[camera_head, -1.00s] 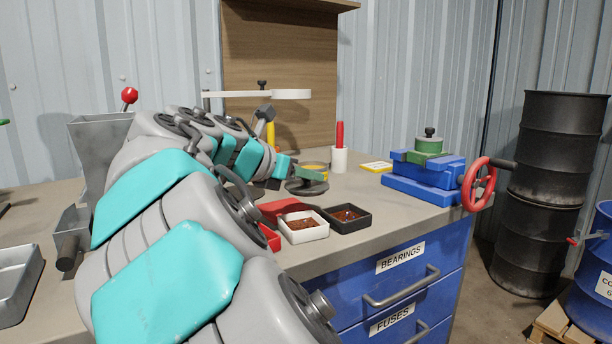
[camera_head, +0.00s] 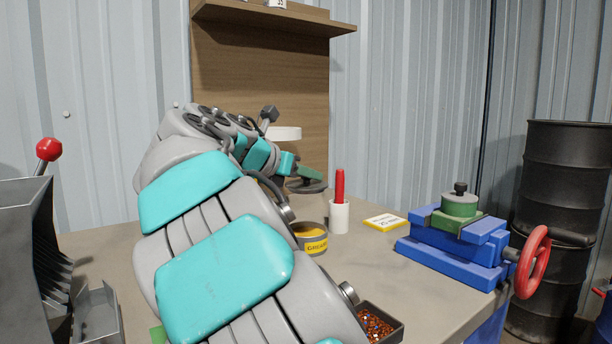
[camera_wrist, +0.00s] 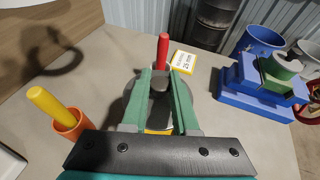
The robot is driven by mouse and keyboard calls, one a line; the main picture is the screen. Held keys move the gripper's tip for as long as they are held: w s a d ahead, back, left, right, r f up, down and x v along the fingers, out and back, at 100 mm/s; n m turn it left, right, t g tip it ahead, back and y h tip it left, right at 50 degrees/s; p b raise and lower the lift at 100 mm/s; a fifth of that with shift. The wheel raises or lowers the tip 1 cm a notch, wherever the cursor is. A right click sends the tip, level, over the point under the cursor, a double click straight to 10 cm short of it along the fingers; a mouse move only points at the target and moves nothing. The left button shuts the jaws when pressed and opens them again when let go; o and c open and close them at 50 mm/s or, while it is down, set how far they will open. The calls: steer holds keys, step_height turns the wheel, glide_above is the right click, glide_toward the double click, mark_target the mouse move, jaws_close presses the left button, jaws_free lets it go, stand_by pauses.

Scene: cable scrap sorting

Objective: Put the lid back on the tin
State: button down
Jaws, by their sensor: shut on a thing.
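The tin (camera_head: 309,243) is a short grey can with a yellow label and yellow contents at its open top. It stands on the workbench, partly hidden by my arm in the head view. The dark round lid (camera_head: 312,188) is off the tin, above and beyond it in the head view. My gripper (camera_head: 311,172), with green fingers, is shut on the lid's dark knob. In the wrist view the fingers (camera_wrist: 161,88) close around the knob, and the grey lid (camera_wrist: 131,92) shows beside them. A bit of yellow shows below the fingers there.
A white cup (camera_head: 339,217) with a red stick stands right of the tin. A black tray of bits (camera_head: 380,326) is at the front edge. An orange cup (camera_wrist: 72,124) shows in the wrist view.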

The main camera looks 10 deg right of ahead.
steer(key=shift+f, duration=1.35)
step_height(320, 180, down, 6)
steer(key=b, duration=0.7)
steer(key=shift+r, duration=0.15)
steer(key=shift+p, duration=0.35)
steer(key=shift+f, duration=0.45)
steer(key=shift+r+p, duration=0.1)
steer(key=shift+p, duration=0.8)
steer(key=c, duration=0.6)
jaws_free()
